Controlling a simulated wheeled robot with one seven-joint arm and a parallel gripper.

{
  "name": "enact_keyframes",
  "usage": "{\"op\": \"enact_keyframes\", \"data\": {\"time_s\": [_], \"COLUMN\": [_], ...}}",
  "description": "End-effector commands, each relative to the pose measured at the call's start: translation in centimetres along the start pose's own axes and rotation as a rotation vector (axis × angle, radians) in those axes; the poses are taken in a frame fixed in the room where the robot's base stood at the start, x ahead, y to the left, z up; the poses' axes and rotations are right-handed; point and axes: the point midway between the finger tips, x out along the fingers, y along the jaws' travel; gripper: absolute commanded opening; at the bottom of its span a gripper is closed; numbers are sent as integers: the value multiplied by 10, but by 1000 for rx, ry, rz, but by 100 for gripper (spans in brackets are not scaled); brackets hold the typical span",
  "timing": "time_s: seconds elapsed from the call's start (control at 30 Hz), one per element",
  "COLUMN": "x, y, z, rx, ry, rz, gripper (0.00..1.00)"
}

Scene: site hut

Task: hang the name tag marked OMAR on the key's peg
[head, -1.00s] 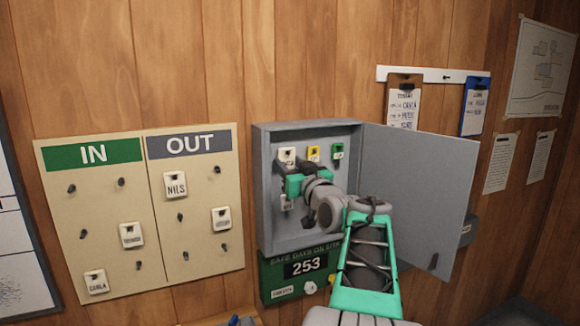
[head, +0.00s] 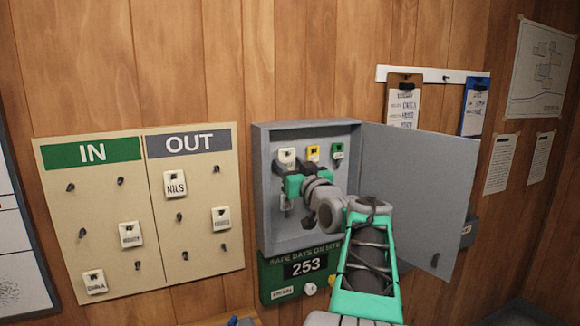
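My gripper (head: 292,178) is inside the open grey key cabinet (head: 265,215), in front of its back panel. Its dark fingers are small and partly hidden by my own wrist, so I cannot tell whether they are open or shut on anything. A white tag (head: 287,155) hangs just above the gripper, and part of another pale tag (head: 285,203) shows just below it. A yellow tag (head: 313,152) and a green tag (head: 338,151) hang to the right on the top row. I cannot read OMAR on any tag, nor make out a key.
The IN/OUT board (head: 150,215) to the left carries the NILS tag (head: 175,184), several other tags and bare pegs. The cabinet door (head: 420,190) stands open at right, beside my arm. A green sign reading 253 (head: 305,268) is below the cabinet.

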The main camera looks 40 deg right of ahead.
Motion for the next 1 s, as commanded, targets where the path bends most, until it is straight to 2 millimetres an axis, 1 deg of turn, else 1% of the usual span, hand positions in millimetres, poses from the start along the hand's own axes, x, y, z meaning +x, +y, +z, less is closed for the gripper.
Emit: {"op": "enact_keyframes", "data": {"time_s": [0.03, 0.2, 0.27, 0.53, 0.57, 0.67, 0.8, 0.9, 1.0], "x": [0, 0, 0, -3, -5, -21, -52, -68, -77], "y": [0, 0, 0, 0, 0, 1, 2, 1, 0], "z": [0, 0, 0, 1, 1, 3, 4, 3, 2], "rx": [0, 0, 0, 0, -1, -2, -2, -1, 0], "ry": [0, 0, 0, 0, 1, 2, 1, 2, 1], "rz": [0, 0, 0, 1, 1, 4, 5, 4, 1], "gripper": [50, 64, 68, 68, 68, 68, 68, 68, 68]}}
